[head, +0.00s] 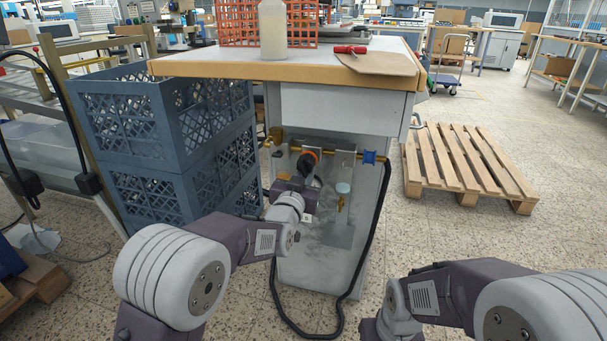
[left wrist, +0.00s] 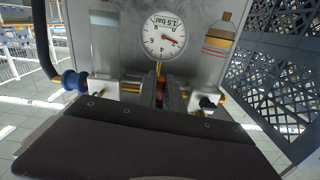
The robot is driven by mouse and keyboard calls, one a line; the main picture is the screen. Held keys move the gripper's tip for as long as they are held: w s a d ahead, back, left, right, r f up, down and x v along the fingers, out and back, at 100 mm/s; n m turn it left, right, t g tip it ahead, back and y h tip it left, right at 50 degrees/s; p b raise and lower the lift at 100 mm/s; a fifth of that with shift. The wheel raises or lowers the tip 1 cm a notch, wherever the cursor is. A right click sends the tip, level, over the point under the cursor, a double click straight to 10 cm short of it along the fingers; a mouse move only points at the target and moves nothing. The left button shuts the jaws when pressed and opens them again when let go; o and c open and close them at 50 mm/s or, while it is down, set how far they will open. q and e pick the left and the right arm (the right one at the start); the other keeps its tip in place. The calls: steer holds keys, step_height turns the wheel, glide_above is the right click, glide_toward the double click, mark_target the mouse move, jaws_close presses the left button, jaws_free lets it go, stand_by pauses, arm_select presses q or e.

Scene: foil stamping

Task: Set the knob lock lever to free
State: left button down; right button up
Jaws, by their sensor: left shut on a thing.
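An air line unit on the front of a grey cabinet (head: 330,270) carries a black and orange knob (head: 307,158). My left gripper (head: 305,185) is at this unit, partly hidden by its own arm. In the left wrist view my left gripper's fingers (left wrist: 164,95) are shut on a narrow orange-red piece (left wrist: 159,88) at the unit. I cannot tell whether this piece is the knob lock lever or the knob itself. A round white gauge (left wrist: 165,36) appears upside down just beyond the fingers.
Blue-grey crates (head: 160,130) are stacked close left of the cabinet. A blue fitting (head: 370,157) joins a black hose (head: 377,230) running down to the floor. A wooden pallet (head: 465,165) lies at right. Tiled floor between pallet and cabinet is clear.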

arm_select(q)
steer(key=shift+s+d+n, duration=0.1)
steer(key=shift+d+n, duration=0.05)
steer(key=shift+n, duration=0.35)
steer(key=c, duration=1.5)
jaws_free()
